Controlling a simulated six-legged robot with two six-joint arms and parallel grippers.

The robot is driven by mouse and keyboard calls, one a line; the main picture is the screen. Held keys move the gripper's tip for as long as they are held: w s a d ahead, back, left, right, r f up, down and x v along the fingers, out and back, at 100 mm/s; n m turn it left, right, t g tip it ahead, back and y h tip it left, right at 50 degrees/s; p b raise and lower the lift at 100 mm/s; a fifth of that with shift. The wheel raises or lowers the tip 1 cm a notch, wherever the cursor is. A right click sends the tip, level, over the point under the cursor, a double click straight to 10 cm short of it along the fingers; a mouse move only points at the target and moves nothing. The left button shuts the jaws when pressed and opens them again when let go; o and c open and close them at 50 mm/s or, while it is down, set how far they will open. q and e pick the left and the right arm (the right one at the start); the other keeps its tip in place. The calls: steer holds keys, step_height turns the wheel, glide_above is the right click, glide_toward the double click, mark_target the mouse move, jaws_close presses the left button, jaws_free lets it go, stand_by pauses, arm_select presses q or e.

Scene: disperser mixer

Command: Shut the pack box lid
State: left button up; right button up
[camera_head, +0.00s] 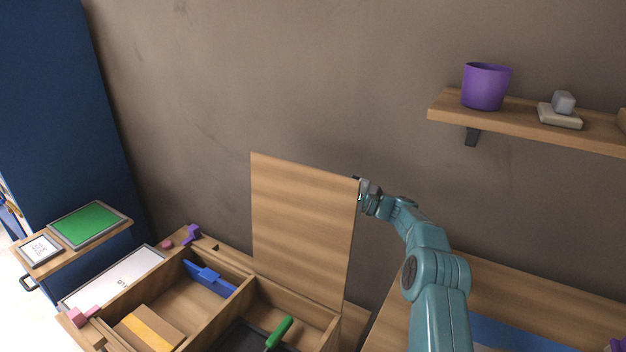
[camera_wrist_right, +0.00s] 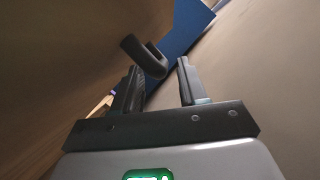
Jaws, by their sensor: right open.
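The pack box (camera_head: 255,290) is a wooden box with compartments at the lower middle of the head view. Its wooden lid (camera_head: 300,225) stands open, roughly upright, along the back side by the wall. My right gripper (camera_head: 363,190) is at the lid's upper right edge; whether it touches is hard to tell. In the wrist view my right gripper (camera_wrist_right: 159,75) is open, its two fingers apart. A dark curved handle (camera_wrist_right: 143,55) shows just beyond the fingertips, next to the brown panel (camera_wrist_right: 60,50) on the left. My left gripper is not in view.
The box holds a blue piece (camera_head: 208,279), a wood-and-yellow block (camera_head: 150,330) and a green-handled tool (camera_head: 279,333). A wall shelf (camera_head: 530,122) with a purple pot (camera_head: 485,86) is at upper right. A small side table (camera_head: 115,233) stands left.

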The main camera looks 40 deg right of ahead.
mark_target(312, 183)
steer(key=shift+x, duration=1.15)
steer(key=shift+w+a+r, duration=0.1)
steer(key=shift+w+a, duration=0.1)
steer(key=shift+w, duration=0.1)
jaws_close()
steer(key=shift+a, duration=0.15)
